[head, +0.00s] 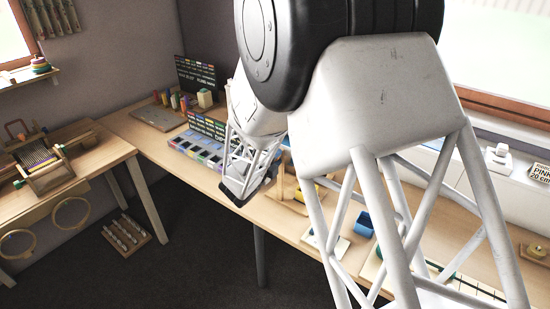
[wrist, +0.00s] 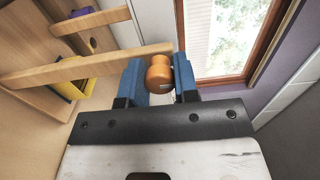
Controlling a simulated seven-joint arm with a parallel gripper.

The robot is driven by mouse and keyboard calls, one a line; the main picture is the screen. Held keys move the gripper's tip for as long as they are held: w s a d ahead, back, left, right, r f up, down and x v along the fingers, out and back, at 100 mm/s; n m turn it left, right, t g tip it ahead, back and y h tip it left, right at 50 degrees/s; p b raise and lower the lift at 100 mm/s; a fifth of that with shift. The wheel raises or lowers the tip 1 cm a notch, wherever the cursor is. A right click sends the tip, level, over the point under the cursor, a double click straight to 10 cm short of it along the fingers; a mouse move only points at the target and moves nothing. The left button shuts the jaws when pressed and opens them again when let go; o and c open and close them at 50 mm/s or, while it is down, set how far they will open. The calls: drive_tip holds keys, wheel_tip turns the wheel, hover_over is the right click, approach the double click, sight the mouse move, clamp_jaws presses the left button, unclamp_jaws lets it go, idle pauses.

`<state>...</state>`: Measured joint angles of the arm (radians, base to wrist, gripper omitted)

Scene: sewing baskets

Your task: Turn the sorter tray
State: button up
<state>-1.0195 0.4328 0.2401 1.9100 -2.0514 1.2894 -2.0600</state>
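My gripper (wrist: 160,78) has two blue fingers, one on each side of an orange-brown wooden knob (wrist: 158,73) in the wrist view. Both fingers appear to touch the knob, which sits by the end of a pale wooden bar (wrist: 90,71). The bar runs left over a wooden piece with a yellow bin (wrist: 97,95) and a purple item (wrist: 80,13); I take this for the sorter tray, seen only in part. In the head view a wooden piece (head: 291,190) shows beside my wrist, largely hidden by my arm, and the fingers cannot be made out.
A rack of coloured compartments (head: 197,150) stands on the long bench (head: 160,137), left of my wrist. A small loom (head: 38,163) stands on the left table.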

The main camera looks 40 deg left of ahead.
clamp_jaws()
drive_tip(key=shift+m, duration=0.3)
drive_tip(key=m, duration=0.3)
drive_tip(key=shift+m, duration=2.1)
drive_tip(key=o, duration=0.8)
unclamp_jaws()
drive_tip(key=shift+c, duration=0.2)
drive_tip(key=shift+s, duration=0.1)
